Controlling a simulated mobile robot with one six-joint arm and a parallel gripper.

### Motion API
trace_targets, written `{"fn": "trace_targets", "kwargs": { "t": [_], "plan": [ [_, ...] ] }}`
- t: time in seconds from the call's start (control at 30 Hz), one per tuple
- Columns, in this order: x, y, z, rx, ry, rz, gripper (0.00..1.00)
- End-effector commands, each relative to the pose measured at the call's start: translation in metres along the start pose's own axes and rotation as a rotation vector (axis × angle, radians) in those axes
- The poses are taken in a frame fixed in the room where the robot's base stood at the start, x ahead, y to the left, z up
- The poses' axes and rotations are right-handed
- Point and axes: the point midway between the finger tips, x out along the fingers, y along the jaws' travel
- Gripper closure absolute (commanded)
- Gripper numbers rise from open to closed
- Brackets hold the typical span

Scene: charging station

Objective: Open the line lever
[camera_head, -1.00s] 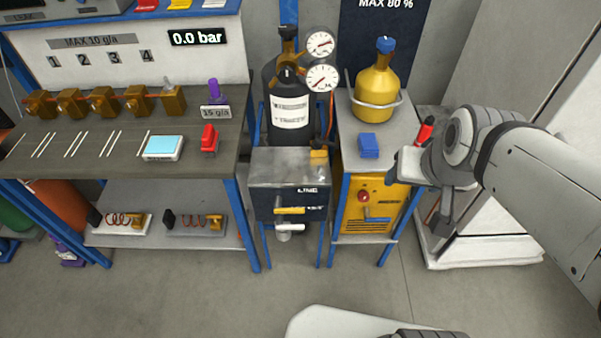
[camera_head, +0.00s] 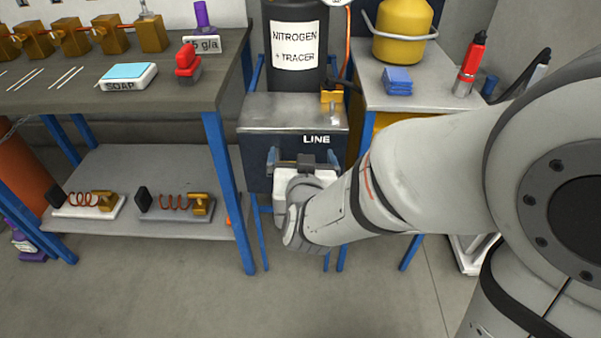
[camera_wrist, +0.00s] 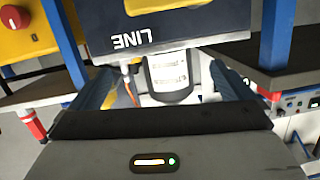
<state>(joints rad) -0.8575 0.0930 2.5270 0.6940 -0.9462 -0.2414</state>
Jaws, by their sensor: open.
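The dark LINE panel (camera_head: 262,176) is the front of a grey-topped box. In the head view, my gripper (camera_head: 303,160) is in front of this panel, just below the word LINE, with its two fingers apart. The yellow line lever is hidden behind my gripper and wrist there. In the wrist view, the LINE panel (camera_wrist: 185,22) appears upside down. My open gripper (camera_wrist: 165,75) shows its fingers at both sides, with nothing held between them.
A nitrogen bottle (camera_head: 293,85) stands behind the box. A workbench (camera_head: 135,100) with soap (camera_head: 128,77) is to the left. To the right, a grey-topped stand (camera_head: 425,92) holds a yellow container (camera_head: 402,30) and a blue block (camera_head: 397,81). The front floor is clear.

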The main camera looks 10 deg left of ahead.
Motion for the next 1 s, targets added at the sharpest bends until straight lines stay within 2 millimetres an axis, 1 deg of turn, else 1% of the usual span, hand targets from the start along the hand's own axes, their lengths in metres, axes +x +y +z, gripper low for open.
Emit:
{"fn": "trace_targets", "kwargs": {
  "t": [0.03,0.1,0.2,0.3,0.37,0.47,0.57,0.8,0.9,1.0],
  "plan": [
    [0.004,-0.006,0.034,-0.017,0.033,0.005,0.00],
    [0.003,-0.011,0.050,-0.036,0.084,0.019,0.00],
    [0.001,-0.017,0.065,-0.059,0.141,0.037,0.00],
    [-0.002,-0.020,0.072,-0.074,0.178,0.049,0.00],
    [-0.002,-0.021,0.074,-0.079,0.192,0.054,0.00],
    [0.003,-0.021,0.073,-0.082,0.202,0.059,0.00],
    [0.016,-0.020,0.070,-0.081,0.204,0.061,0.00],
    [0.054,-0.018,0.062,-0.082,0.202,0.059,0.00],
    [0.064,-0.018,0.060,-0.082,0.201,0.059,0.00],
    [0.070,-0.018,0.058,-0.082,0.201,0.057,0.00]
  ]
}}
